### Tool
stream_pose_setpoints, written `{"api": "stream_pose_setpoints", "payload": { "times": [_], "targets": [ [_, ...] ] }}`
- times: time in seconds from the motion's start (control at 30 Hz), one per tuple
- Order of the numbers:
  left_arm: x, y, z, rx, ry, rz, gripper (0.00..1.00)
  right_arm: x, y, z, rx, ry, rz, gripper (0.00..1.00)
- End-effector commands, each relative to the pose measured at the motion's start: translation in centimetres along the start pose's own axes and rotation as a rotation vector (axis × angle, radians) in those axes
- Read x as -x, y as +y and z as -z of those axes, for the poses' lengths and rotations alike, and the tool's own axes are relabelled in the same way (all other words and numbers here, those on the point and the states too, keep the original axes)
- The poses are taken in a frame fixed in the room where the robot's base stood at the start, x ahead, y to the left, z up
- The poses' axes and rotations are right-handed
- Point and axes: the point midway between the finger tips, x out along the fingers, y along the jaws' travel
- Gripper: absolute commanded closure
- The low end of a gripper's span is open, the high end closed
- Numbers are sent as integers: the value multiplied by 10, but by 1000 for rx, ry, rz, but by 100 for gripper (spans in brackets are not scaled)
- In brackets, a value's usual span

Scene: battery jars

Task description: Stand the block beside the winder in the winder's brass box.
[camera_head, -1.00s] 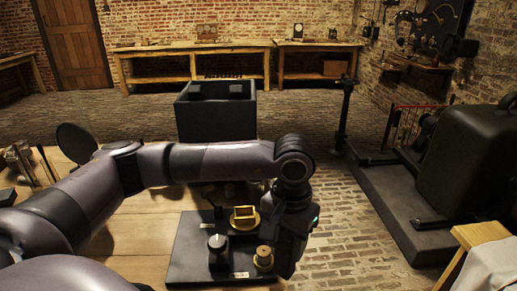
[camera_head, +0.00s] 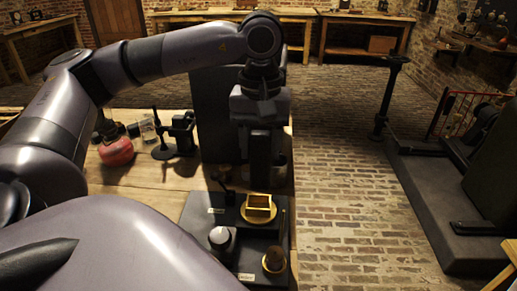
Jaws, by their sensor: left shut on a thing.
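The brass box (camera_head: 258,206), small, square and open-topped, sits on a round gold plate on the winder's dark base (camera_head: 205,215). Its inside looks empty from here. My left gripper (camera_head: 262,183) points down just behind and above the brass box, with its fingers shut on a dark block. The block's outline blends into the dark fingers, so its edges and tilt are hard to tell. The gripper and block look apart from the box. My right gripper is not in view.
On the winder's base stand a white-topped knob (camera_head: 221,238), a brass-topped post (camera_head: 274,261) and a thin upright rod at the right edge. A large dark box (camera_head: 213,105) stands behind. A red round thing (camera_head: 117,151) and a black stand (camera_head: 178,137) are to the left.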

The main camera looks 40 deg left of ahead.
Motion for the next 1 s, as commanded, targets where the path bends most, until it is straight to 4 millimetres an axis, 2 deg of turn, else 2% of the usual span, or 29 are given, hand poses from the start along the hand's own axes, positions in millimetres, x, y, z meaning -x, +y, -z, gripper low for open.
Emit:
{"api": "stream_pose_setpoints", "payload": {
  "times": [0.17,0.6,1.0],
  "targets": [
    [0,-4,0,28,0,0,93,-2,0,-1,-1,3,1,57],
    [-33,-4,0,26,1,-1,93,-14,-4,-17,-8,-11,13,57],
    [-35,-4,0,26,1,-1,93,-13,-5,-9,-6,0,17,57]
  ]
}}
